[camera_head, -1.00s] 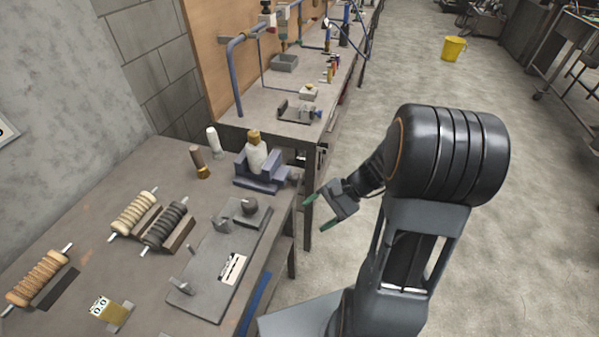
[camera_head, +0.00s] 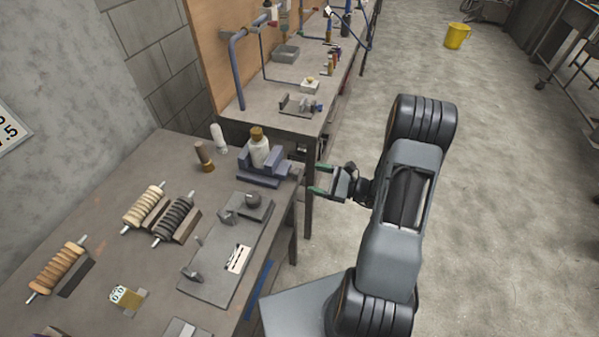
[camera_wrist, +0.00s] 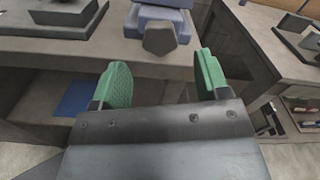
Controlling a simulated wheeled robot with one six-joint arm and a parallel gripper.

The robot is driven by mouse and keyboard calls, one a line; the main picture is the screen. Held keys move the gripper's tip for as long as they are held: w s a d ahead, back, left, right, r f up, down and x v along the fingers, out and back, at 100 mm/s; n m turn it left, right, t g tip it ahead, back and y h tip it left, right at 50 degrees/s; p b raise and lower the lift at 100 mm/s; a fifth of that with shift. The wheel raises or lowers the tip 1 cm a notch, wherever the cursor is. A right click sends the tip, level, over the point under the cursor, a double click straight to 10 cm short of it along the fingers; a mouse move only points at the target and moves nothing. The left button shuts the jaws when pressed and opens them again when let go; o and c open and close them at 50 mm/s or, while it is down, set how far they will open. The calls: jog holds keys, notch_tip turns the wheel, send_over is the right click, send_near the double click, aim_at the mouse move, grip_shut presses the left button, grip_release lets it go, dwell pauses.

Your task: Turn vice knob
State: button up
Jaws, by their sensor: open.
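The blue-grey vice (camera_head: 262,181) stands near the right edge of the workbench and holds a white bottle (camera_head: 259,153) with a brown cap. Its dark knob (camera_head: 296,174) is on the vice's right side. In the wrist view the knob (camera_wrist: 160,38) is a grey six-sided block at the table edge, in front of the blue vice body (camera_wrist: 165,14). My gripper (camera_head: 320,179) is open and empty, just off the table edge to the right of the knob. In the wrist view its green fingertips (camera_wrist: 162,75) are apart, with the knob beyond the gap between them, not touched.
A grey plate fixture (camera_head: 228,250) lies on the workbench (camera_head: 120,180) in front of the vice. A second bench (camera_head: 265,115) is behind. The floor (camera_head: 480,170) at right is clear.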

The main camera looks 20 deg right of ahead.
aim_at(300, 174)
jog(key=shift+p+x, duration=0.45)
jog(key=shift+x, duration=2.45)
jog(key=c, duration=0.9)
